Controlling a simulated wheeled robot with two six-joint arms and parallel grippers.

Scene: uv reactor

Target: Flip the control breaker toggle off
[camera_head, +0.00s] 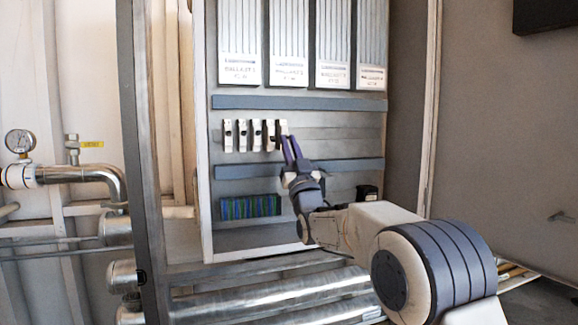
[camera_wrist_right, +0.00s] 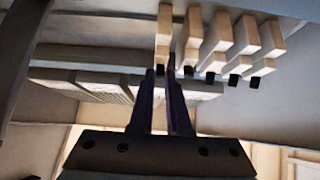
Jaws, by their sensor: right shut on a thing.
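A row of several white breakers with small dark toggles (camera_head: 256,134) is mounted on a rail inside the open cabinet. My right gripper (camera_head: 288,142) reaches up from the lower right to the rightmost breaker (camera_head: 283,127). In the right wrist view, the dark fingers of my right gripper (camera_wrist_right: 161,76) are close together at the lower end of the leftmost breaker (camera_wrist_right: 165,35). They are shut on its toggle, which they mostly hide. The other toggles (camera_wrist_right: 211,75) stand free to the right in that view. My left gripper is not in view.
Tall white ballast units (camera_head: 288,45) fill the cabinet above a blue-grey duct (camera_head: 290,103). A second duct (camera_head: 240,169) and a green-blue terminal block (camera_head: 250,207) lie below the breakers. Metal pipes (camera_head: 270,290) and a gauge (camera_head: 20,141) are outside the cabinet.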

